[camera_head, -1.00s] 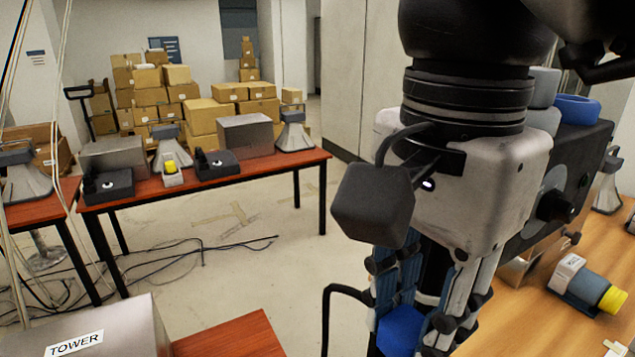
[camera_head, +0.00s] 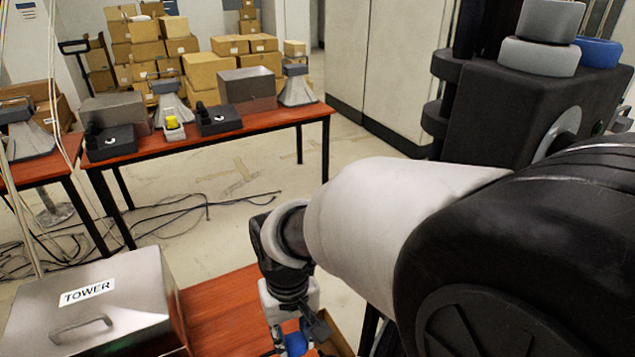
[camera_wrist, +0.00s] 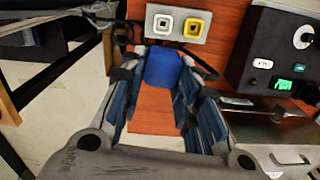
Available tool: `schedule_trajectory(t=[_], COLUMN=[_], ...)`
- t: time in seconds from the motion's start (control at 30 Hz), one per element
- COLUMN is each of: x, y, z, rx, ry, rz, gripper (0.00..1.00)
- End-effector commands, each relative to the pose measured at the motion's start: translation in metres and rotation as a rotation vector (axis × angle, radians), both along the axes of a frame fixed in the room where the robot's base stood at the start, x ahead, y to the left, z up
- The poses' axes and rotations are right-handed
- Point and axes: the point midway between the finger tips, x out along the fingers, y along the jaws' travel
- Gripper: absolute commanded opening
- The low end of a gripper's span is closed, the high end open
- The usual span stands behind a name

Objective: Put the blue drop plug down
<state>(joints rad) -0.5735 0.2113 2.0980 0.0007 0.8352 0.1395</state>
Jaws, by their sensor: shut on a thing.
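The blue drop plug (camera_wrist: 161,69) is between the fingertips of my gripper (camera_wrist: 160,82) in the wrist view. My gripper is shut on it. The plug is over a red-brown table top (camera_wrist: 155,115); its height above the table is hard to tell. In the head view the blue plug (camera_head: 297,343) shows at the bottom edge, partly hidden by my gripper (camera_head: 294,328), beside the red-brown table (camera_head: 225,315).
A plate with a white socket (camera_wrist: 163,24) and a yellow socket (camera_wrist: 197,26) lies beyond the plug. A dark box with a green display (camera_wrist: 272,58) stands right. A metal box labelled TOWER (camera_head: 90,310) stands left. Bare table lies between.

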Motion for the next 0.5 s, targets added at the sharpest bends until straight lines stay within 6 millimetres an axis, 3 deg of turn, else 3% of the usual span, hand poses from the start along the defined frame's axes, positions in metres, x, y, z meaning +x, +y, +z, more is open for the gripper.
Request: schedule_trajectory(t=[0.27, 0.5], x=[-0.007, -0.007], y=[0.004, 0.004], z=[-0.049, -0.114], rx=[0.000, -0.001], ry=[0.001, 0.003], rz=[0.120, 0.118], gripper=[0.05, 0.05])
